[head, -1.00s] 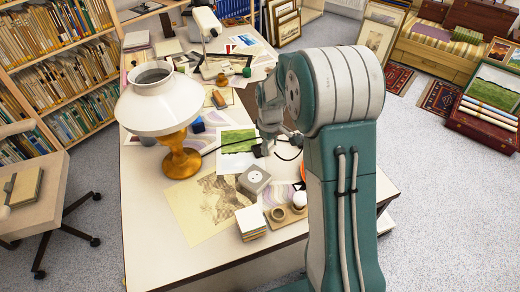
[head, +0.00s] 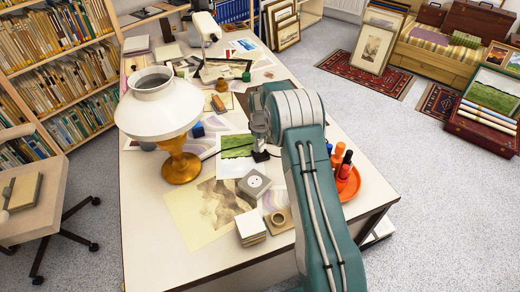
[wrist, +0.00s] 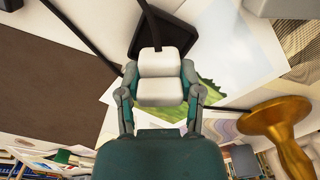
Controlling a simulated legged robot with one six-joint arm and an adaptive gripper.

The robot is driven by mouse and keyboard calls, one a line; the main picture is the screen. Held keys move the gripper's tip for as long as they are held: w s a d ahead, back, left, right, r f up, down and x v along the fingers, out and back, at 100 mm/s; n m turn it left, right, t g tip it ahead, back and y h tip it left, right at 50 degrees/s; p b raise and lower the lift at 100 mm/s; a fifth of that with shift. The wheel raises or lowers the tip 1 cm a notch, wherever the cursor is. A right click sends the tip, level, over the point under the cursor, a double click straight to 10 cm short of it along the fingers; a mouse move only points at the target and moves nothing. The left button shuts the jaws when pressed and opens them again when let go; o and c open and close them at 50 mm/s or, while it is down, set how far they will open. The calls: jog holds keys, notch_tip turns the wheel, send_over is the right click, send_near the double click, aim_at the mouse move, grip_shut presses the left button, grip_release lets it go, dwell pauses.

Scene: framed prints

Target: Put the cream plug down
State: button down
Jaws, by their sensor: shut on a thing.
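My gripper (head: 262,140) is low over the near half of the desk, beside the green landscape print (head: 237,146). In the wrist view its fingers (wrist: 160,76) are shut on the cream plug (wrist: 160,92), a pale two-part block. A black cord runs up from the plug's far end. A black, rounded square thing (wrist: 178,38) lies just beyond the plug; a dark piece (head: 261,156) also shows under the gripper in the head view. I cannot tell whether the plug touches the desk. A grey socket box (head: 254,184) sits nearer on the desk.
The white lamp (head: 158,105) with its golden base (wrist: 270,120) stands to the left. A stack of cards (head: 250,228) and a tape roll (head: 278,218) are near the front. An orange tray (head: 348,184) with bottles is on the right. Bare desk (head: 150,235) shows at the front left.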

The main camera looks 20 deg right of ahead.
aim_at(260, 156)
jog(key=shift+s+f, duration=0.1)
jog(key=shift+f, duration=1.1)
jog(key=shift+f, duration=0.45)
jog(key=shift+c, duration=2.1)
grip_release()
jog(key=shift+o, duration=0.8)
jog(key=shift+f, duration=0.2)
jog(key=shift+r, duration=0.1)
